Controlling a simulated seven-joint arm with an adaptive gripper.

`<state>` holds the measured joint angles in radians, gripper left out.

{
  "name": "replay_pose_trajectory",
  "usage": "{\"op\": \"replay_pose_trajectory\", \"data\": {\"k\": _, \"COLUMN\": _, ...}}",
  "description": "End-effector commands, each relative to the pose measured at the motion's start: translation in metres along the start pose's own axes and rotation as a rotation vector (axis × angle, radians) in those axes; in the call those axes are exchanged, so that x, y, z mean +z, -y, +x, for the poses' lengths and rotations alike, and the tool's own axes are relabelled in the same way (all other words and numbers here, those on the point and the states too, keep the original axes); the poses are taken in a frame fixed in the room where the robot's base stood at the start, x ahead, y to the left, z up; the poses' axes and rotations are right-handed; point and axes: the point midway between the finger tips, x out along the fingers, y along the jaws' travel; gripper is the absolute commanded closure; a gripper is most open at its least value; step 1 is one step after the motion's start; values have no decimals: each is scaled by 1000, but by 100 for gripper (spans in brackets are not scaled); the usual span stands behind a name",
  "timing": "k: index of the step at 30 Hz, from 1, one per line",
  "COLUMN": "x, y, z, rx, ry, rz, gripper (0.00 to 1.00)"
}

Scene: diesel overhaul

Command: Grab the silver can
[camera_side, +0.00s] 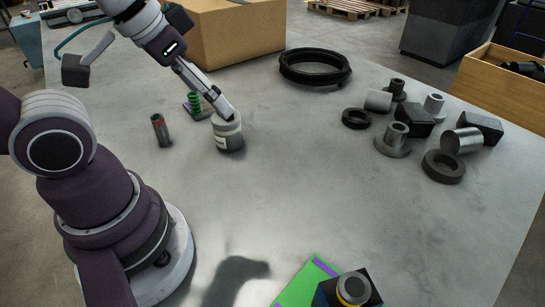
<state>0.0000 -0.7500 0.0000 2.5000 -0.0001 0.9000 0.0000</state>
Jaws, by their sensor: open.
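A silver-grey can (229,143) with a pale label stands upright on the table, left of the middle. My gripper (226,113) comes down from the upper left, and its fingertips are at the can's top. The jaws are open. The fingers overlap the can's upper rim in this view, so I cannot tell whether they touch it or straddle it.
A small dark cylinder with a red band (160,130) and a green spring (194,104) stand left of the can. A cardboard box (235,30) and black ring (315,67) lie behind. Several metal parts (397,134) cluster at right. The table's middle is clear.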

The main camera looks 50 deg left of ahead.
Motion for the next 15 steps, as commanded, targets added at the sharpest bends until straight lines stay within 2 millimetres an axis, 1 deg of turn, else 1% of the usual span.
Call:
{"op": "replay_pose_trajectory", "data": {"k": 1, "x": 0, "y": 0, "z": 0, "rx": 0, "ry": 0, "rz": 0, "gripper": 11}}
{"op": "replay_pose_trajectory", "data": {"k": 2, "x": 0, "y": 0, "z": 0, "rx": 0, "ry": 0, "rz": 0, "gripper": 7}}
{"op": "replay_pose_trajectory", "data": {"k": 11, "x": 0, "y": 0, "z": 0, "rx": -1, "ry": 1, "rz": -3, "gripper": 7}}
{"op": "replay_pose_trajectory", "data": {"k": 14, "x": -7, "y": 6, "z": 3, "rx": -18, "ry": 30, "rz": -79, "gripper": 7}}
{"op": "replay_pose_trajectory", "data": {"k": 15, "x": -13, "y": 12, "z": 7, "rx": -33, "ry": 53, "rz": -146, "gripper": 7}}
